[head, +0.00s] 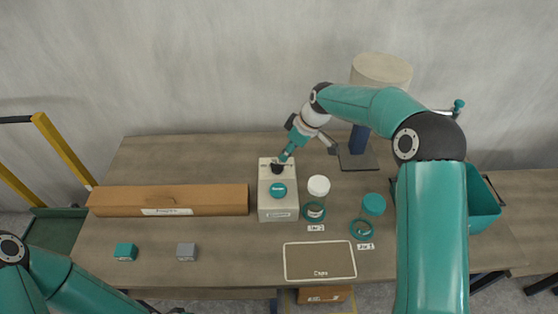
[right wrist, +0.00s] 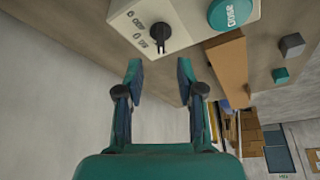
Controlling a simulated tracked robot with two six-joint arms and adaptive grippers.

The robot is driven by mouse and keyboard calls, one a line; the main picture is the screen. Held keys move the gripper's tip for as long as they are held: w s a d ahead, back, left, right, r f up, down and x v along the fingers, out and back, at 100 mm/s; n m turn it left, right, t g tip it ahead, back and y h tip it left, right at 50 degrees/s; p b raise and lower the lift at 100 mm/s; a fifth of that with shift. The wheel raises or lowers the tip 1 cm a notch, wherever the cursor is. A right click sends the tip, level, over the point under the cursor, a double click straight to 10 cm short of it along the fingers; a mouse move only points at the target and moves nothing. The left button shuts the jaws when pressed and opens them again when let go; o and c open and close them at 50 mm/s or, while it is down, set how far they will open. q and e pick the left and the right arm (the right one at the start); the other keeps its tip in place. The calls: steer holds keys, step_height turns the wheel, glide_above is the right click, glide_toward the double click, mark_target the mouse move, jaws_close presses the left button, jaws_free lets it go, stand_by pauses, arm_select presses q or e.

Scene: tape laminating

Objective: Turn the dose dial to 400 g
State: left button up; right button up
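The black dose dial (head: 277,168) sits on the far part of the pale dispenser box (head: 264,205). In the right wrist view the dial (right wrist: 152,36) shows beside small printed marks that I cannot read surely. Its narrow grip points towards the lower edge of that view. A round teal dose button (head: 278,190) is nearer on the same box, and also shows in the right wrist view (right wrist: 230,12). My right gripper (right wrist: 160,68) is open and empty, with its fingertips close to the dial but not around it. My left gripper is mostly cut off at the bottom edge of the head view.
A long cardboard box (head: 190,199) lies left. A teal lid (head: 374,204) and an outlined mat (head: 320,261) are at the right and front. A lamp-like stand is behind.

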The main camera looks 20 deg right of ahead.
mark_target(280, 165)
steer(key=p+x, duration=0.1)
steer(key=x, duration=0.6)
steer(key=shift+w+a+f, duration=0.1)
steer(key=shift+a+f, duration=0.05)
steer(key=shift+f, duration=0.2)
jaws_close()
